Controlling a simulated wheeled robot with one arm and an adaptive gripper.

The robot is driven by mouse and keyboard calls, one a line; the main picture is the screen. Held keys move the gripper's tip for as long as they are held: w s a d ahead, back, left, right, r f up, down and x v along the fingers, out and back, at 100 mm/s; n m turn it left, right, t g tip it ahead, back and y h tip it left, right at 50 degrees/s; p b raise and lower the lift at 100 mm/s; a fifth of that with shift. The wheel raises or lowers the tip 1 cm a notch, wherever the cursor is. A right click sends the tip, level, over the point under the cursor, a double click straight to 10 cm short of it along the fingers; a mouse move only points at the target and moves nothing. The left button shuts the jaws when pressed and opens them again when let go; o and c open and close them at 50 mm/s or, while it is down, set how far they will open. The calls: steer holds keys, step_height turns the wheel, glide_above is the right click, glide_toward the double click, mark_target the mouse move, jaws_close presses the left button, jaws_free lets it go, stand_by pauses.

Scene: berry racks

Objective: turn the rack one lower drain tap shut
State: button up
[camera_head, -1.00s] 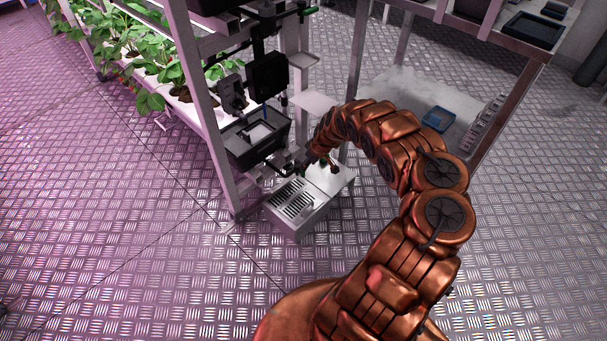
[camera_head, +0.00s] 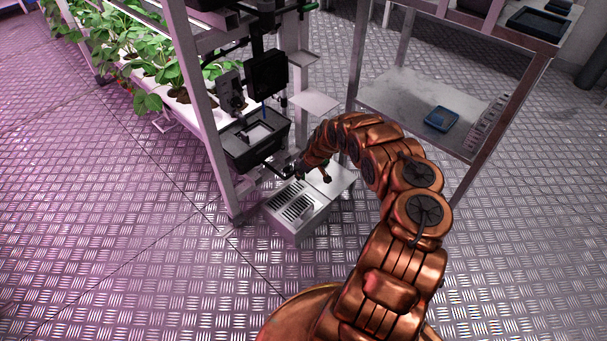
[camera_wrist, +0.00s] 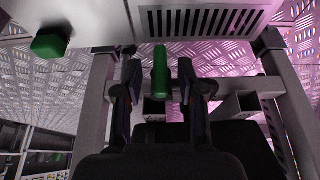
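In the wrist view a green handle (camera_wrist: 160,70), which looks like the drain tap, lies between the two fingers of my gripper (camera_wrist: 160,82). The fingers are open, with a gap on each side of the handle. A second green knob (camera_wrist: 50,40) sits at the upper left of that view. In the head view my gripper (camera_head: 301,170) is low at the rack's foot, beside the black tray unit, and its fingers are too small to read. The rack (camera_head: 203,110) stands at left; the tap is not clear there.
A metal box with a slotted grate (camera_head: 300,228) stands on the floor just below my gripper. A black tray (camera_head: 240,160) hangs close on the left. A table with a lower shelf (camera_head: 395,92) holding a blue tray (camera_head: 441,118) stands at right. The front floor is clear.

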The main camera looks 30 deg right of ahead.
steer(key=shift+c, duration=0.3)
jaws_close()
steer(key=shift+w+a+r+p, duration=0.1)
steer(key=shift+w+r+p, duration=0.05)
steer(key=shift+p, duration=0.4)
steer(key=shift+y+p, duration=0.6)
steer(key=shift+p, duration=0.25)
steer(key=shift+f, duration=0.2)
steer(key=shift+o, duration=0.3)
jaws_free()
